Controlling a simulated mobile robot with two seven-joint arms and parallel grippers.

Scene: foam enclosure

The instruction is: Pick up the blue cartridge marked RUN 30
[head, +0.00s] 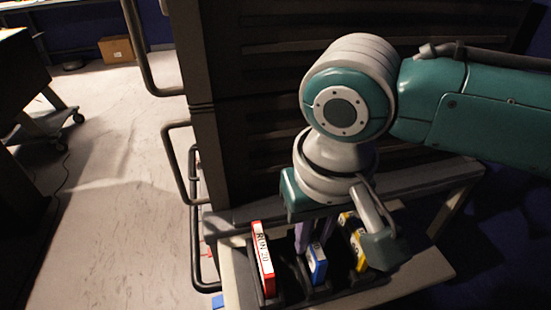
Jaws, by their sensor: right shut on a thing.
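The blue cartridge (317,266) stands upright in the middle slot of a dark rack; it has a white label whose print is too small to read. My right gripper (314,242) points down over it and is shut on its upper end, which the fingers partly hide. A red cartridge marked RUN 20 (264,262) stands in the slot to the left. A yellow cartridge (354,243) stands to the right, partly behind my gripper. My left gripper is out of view.
The rack (343,291) sits on a pale shelf (428,268) in front of a dark ribbed cabinet (240,120) with tubular handles (178,165). A small blue thing (218,301) shows at the bottom edge. Open floor (110,170) lies left, with a cardboard box (116,50) far back.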

